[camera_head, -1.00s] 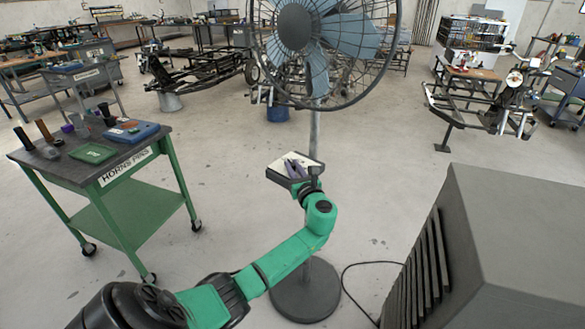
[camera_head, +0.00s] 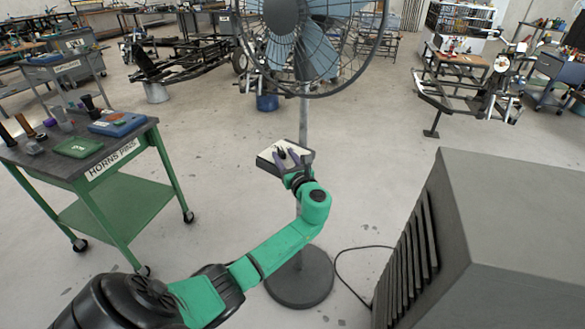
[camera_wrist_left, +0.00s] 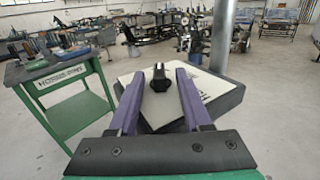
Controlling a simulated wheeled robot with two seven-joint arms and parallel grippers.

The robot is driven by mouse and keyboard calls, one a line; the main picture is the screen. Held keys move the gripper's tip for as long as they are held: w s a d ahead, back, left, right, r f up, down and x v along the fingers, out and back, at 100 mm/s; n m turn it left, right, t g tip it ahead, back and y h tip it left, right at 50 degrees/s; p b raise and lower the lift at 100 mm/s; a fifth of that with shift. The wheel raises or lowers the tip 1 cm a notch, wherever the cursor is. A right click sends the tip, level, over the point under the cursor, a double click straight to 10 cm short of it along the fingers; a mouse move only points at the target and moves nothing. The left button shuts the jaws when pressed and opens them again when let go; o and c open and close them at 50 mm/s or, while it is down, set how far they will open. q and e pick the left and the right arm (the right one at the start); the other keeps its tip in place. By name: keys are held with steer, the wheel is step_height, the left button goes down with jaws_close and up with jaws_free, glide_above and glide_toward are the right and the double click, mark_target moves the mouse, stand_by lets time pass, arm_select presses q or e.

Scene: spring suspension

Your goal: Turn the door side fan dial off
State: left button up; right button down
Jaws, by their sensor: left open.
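The pedestal fan (camera_head: 283,15) stands ahead with its control box (camera_head: 266,164) on the pole. In the left wrist view, the box's pale top panel (camera_wrist_left: 215,86) carries a black dial (camera_wrist_left: 158,80). My left gripper (camera_head: 287,155) is over the box. In the left wrist view, the two purple fingers of my left gripper (camera_wrist_left: 158,74) are open, one on each side of the dial. Gaps show between the dial and both fingers, so it is not clamped. Only one dial is visible, and I cannot read its marking. My right gripper is not in view.
A green cart (camera_head: 118,205) with small items on its dark top stands at the left. A large grey vented box (camera_head: 510,230) fills the lower right. The fan's round base (camera_head: 300,283) and a cable lie on the floor between them.

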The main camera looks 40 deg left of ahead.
arm_select(q)
steer(key=v, duration=1.3)
steer(key=shift+s+d+b, duration=0.15)
steer(key=shift+d+b, duration=0.1)
steer(key=shift+b, duration=0.15)
